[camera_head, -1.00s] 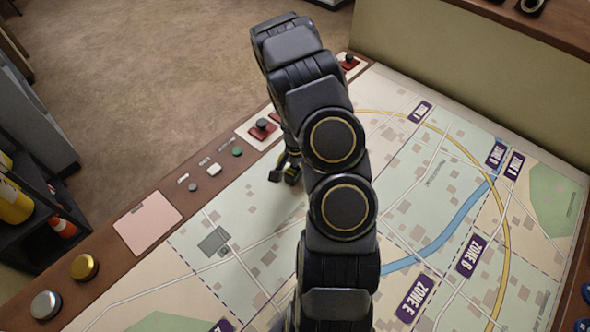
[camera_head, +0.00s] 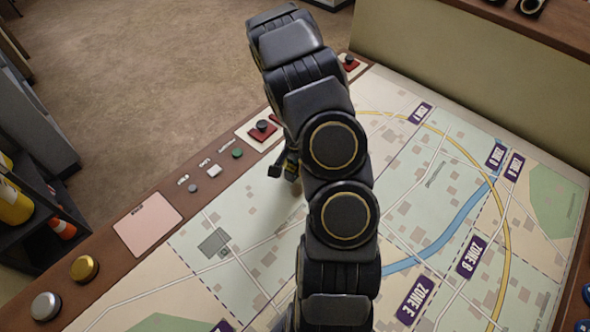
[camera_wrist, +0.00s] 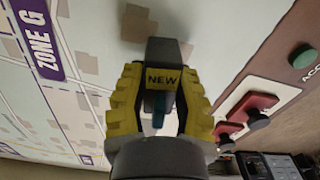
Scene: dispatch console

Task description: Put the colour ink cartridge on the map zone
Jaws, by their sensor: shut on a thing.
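My gripper (camera_wrist: 160,118) has yellow ribbed fingers and is shut on a dark cartridge (camera_wrist: 162,50) with a yellow "NEW" label and a blue part showing below it. In the head view my gripper (camera_head: 283,168) is over the left edge of the map, partly hidden by my arm, and the cartridge cannot be made out clearly. The map (camera_head: 265,205) is a pale printed board with purple labels, among them Zone B (camera_head: 472,257) and Zone E (camera_head: 416,298). A Zone G label (camera_wrist: 38,45) is at the left of the wrist view. The height above the map is unclear.
A brown console strip along the map's left side holds red switches (camera_head: 262,130), a green button (camera_head: 237,152), a pink pad (camera_head: 148,224) and gold (camera_head: 84,268) and silver (camera_head: 46,305) knobs. Blue buttons (camera_head: 584,325) are at the right edge. The map looks clear.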

